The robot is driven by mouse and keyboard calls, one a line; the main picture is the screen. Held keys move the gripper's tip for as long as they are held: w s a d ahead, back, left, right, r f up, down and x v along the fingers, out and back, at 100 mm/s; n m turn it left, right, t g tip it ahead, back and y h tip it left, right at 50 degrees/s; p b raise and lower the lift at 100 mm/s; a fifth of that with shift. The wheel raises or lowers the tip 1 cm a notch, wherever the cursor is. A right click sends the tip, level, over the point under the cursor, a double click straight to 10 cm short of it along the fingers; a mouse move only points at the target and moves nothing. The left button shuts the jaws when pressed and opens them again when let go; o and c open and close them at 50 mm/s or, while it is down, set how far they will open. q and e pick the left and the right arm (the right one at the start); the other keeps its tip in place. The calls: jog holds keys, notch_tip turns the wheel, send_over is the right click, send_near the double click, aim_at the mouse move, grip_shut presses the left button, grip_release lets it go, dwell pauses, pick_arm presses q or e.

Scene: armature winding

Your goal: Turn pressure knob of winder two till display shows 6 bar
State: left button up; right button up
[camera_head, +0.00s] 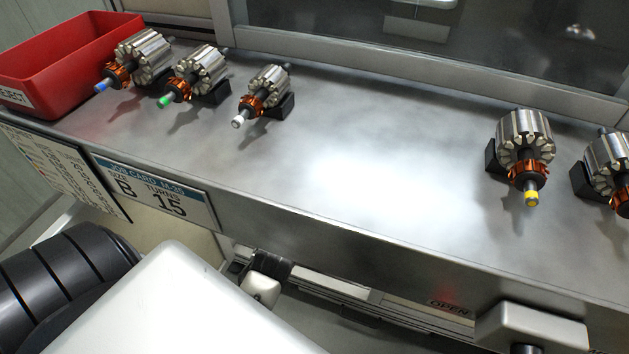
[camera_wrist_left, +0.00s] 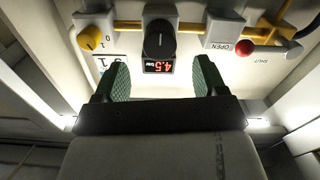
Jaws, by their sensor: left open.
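In the left wrist view, a black pressure knob (camera_wrist_left: 159,40) stands upright on a pale housing on a yellow pipe. Below it a small display (camera_wrist_left: 158,66) shows red digits that read 4.5 bar. My left gripper (camera_wrist_left: 163,82) is open and empty. Its two green fingers sit left and right of the display, just short of the knob and apart from it. In the head view my left arm fills the lower left and its fingers cannot be made out. The winder's number is not readable. My right gripper is in neither view.
In the wrist view, a yellow knob (camera_wrist_left: 90,38) is at left and a red ball handle (camera_wrist_left: 243,50) beside an OPEN label at right. In the head view, several armatures (camera_head: 525,145) stand on the metal shelf (camera_head: 350,160), with a red bin (camera_head: 55,65) at its left end.

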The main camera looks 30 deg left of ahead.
pick_arm(q)
jog(key=x, duration=0.6)
jog(key=shift+w+b, duration=0.4)
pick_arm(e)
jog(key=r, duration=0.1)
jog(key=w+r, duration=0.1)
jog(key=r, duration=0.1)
pick_arm(q)
jog(key=c, duration=0.9)
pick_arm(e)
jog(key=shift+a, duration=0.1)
